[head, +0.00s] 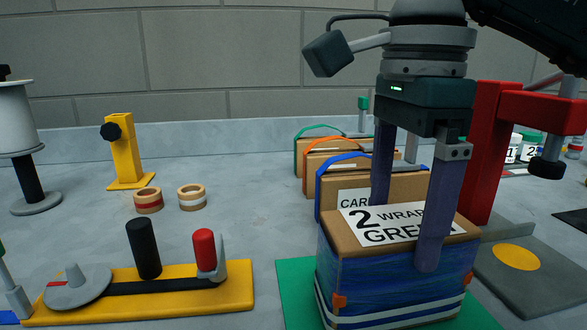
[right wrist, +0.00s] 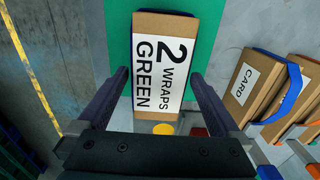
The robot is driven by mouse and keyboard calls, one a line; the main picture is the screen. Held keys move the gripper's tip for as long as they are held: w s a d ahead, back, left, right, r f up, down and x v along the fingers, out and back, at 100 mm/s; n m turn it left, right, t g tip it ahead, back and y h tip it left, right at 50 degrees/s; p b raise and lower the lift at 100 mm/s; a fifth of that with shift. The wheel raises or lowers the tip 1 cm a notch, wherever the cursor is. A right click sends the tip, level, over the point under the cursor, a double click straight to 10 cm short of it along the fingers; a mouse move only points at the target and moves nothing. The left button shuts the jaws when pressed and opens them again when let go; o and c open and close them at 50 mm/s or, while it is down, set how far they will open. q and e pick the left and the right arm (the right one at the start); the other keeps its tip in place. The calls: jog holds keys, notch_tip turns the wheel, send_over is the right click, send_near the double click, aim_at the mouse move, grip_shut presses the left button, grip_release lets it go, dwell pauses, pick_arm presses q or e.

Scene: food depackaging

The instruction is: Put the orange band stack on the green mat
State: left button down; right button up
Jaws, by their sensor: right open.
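The orange band stack (head: 322,160) is a brown card stack with an orange band, standing between the green-banded stack (head: 306,146) and the blue-banded stack (head: 385,187) in the head view. The green mat (head: 295,290) lies in front; it also shows in the right wrist view (right wrist: 117,30). A brown box in blue wrap (head: 350,285), labelled "2 WRAPS GREEN", sits on the mat. My right gripper (head: 405,235) is open, its fingers on either side of this box (right wrist: 148,60). Contact cannot be told. My left gripper is out of view.
A red post fixture (head: 490,150) stands close right of my right gripper, beside a grey plate with a yellow disc (head: 516,257). A yellow-based fixture (head: 190,298) lies front left. Two tape rolls (head: 148,200) and a yellow stand (head: 130,150) are behind it. Bare table lies between.

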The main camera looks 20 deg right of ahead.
notch_tip(320, 180, up, 4)
jog(key=shift+f+p, duration=0.1)
jog(key=shift+p, duration=0.25)
